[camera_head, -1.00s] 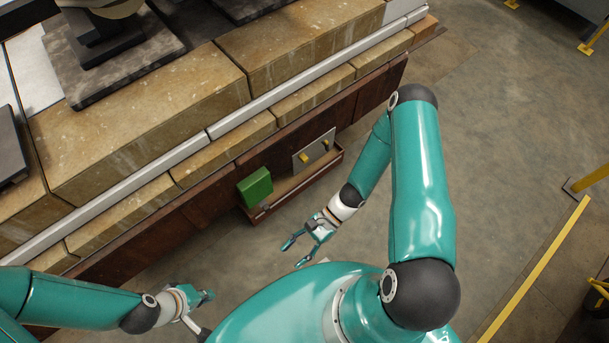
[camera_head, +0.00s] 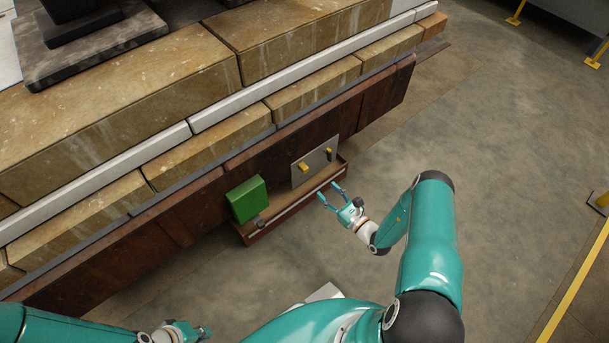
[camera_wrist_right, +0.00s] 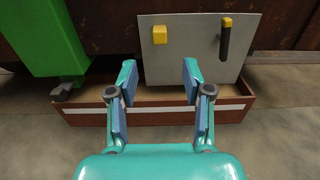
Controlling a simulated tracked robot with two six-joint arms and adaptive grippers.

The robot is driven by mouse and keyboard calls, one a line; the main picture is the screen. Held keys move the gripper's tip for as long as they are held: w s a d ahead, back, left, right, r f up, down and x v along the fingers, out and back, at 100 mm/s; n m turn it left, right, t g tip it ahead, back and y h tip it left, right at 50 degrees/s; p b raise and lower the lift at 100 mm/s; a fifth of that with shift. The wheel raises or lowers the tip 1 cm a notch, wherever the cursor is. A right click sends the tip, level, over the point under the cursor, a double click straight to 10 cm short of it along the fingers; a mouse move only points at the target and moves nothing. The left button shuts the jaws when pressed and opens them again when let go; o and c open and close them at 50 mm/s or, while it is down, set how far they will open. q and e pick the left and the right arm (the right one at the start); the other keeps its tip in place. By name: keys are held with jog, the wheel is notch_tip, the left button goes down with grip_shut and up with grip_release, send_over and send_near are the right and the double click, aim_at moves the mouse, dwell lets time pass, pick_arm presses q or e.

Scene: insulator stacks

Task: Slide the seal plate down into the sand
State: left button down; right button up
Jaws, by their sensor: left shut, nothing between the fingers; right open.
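The seal plate (camera_head: 317,163) is a flat grey sheet with a yellow block and a black, yellow-topped handle on its face. It stands upright at the back of a narrow reddish-brown tray (camera_head: 292,213). In the right wrist view the plate (camera_wrist_right: 188,60) reaches down to pale sand (camera_wrist_right: 155,96) in the tray; its lower edge is partly behind my fingers. My right gripper (camera_head: 330,191) is open and empty, in front of the plate and apart from it; its fingers (camera_wrist_right: 159,78) frame the plate's lower left. My left gripper (camera_head: 203,331) is shut and empty at the bottom edge.
A green block (camera_head: 248,200) stands at the tray's left end, beside the plate. A dark rust-brown beam (camera_head: 180,228) runs behind the tray, below tan stone blocks (camera_head: 120,118).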

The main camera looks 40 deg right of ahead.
aim_at(307, 170)
jog(key=w+b, duration=0.1)
jog(key=w, duration=0.6)
jog(key=w+a+b, duration=0.1)
jog(key=w, duration=0.3)
jog(key=shift+b, duration=0.3)
grip_shut()
jog(key=shift+f, duration=0.1)
